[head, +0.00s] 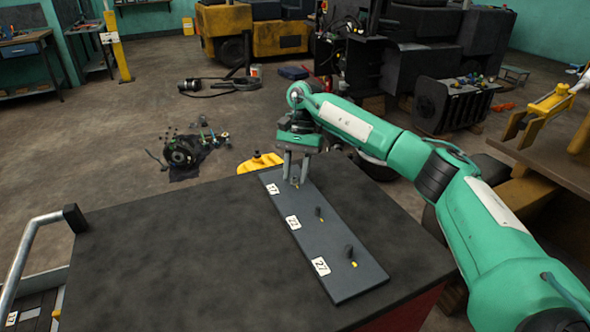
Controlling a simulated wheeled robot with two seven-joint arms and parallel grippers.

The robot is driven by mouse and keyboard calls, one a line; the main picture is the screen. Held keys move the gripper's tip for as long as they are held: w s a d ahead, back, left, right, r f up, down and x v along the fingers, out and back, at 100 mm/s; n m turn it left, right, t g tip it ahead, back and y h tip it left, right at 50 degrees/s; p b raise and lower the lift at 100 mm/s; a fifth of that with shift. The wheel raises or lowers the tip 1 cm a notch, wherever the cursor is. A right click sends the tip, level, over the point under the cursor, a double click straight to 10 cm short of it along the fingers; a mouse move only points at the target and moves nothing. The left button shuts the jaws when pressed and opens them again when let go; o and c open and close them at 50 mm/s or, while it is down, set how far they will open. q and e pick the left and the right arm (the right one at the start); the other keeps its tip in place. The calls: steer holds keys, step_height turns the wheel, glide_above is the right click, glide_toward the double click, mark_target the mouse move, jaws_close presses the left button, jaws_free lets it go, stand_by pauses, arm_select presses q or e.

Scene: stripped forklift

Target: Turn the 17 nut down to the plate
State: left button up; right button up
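A long dark plate (325,248) lies on the black bench top, with three labelled positions running from far to near. The 17 label (272,189) is at the far end. My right gripper (295,180) points down there, its two fingers apart. A small brass-coloured nut (295,182) shows between and below the fingertips. The fingers stand on either side of it with a gap, and I see no clear contact. How high the nut sits above the plate is too small to tell. My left gripper is out of view.
The 22 label (292,222) and the 27 label (320,266) mark two nearer dark studs with yellow bits at their feet. The bench top (180,260) left of the plate is clear.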

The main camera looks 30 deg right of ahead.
steer(key=shift+o, duration=0.4)
steer(key=shift+w, duration=0.1)
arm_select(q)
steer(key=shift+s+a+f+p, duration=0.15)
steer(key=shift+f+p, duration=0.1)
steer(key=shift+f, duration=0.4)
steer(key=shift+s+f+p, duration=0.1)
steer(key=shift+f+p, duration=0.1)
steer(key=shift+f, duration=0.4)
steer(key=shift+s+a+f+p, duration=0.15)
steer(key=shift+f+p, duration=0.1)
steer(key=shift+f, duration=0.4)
arm_select(e)
steer(key=v, duration=1.3)
steer(key=shift+r, duration=0.4)
